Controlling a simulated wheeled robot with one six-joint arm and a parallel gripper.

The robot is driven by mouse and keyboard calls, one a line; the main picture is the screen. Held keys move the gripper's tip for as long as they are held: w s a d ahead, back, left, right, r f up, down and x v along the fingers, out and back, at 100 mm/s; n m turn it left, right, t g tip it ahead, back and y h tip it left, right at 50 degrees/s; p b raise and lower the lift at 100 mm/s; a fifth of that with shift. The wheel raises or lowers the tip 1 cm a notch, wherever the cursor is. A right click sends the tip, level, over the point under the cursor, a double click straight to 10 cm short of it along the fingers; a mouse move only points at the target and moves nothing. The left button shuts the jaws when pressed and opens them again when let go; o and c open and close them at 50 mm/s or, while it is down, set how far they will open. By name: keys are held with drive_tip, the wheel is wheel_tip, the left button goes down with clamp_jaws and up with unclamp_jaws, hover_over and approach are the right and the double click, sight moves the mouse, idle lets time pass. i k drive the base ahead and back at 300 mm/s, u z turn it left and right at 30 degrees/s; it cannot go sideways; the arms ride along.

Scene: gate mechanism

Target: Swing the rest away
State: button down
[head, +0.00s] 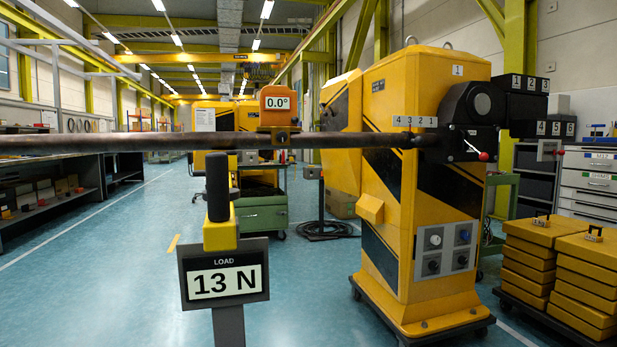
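The rest (221,236) appears to be the yellow block with an upright black handle (217,186), on a grey post. Its display reads LOAD 13 N (224,282). A long dark horizontal bar (100,142) runs from the left edge to the yellow machine. The handle's top meets the bar's lower edge in the picture; I cannot tell whether they touch. An orange angle display (276,101) on the bar reads 0.0°, and the bar looks level. My gripper is not in view.
The yellow and black gate machine (430,200) stands on a wheeled base at the right, with a red-knobbed lever (482,156). Stacked yellow weights (530,262) are at the far right. Shelves (45,190) line the left. Blue floor (110,270) is clear at left.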

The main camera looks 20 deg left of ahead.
sight(219, 233)
drive_tip(key=z, duration=0.4)
drive_tip(key=i, duration=1.75)
drive_tip(key=u, duration=0.7)
drive_tip(key=i, duration=0.55)
drive_tip(key=u, duration=1.1)
drive_tip(key=i, duration=0.45)
drive_tip(key=u, duration=0.5)
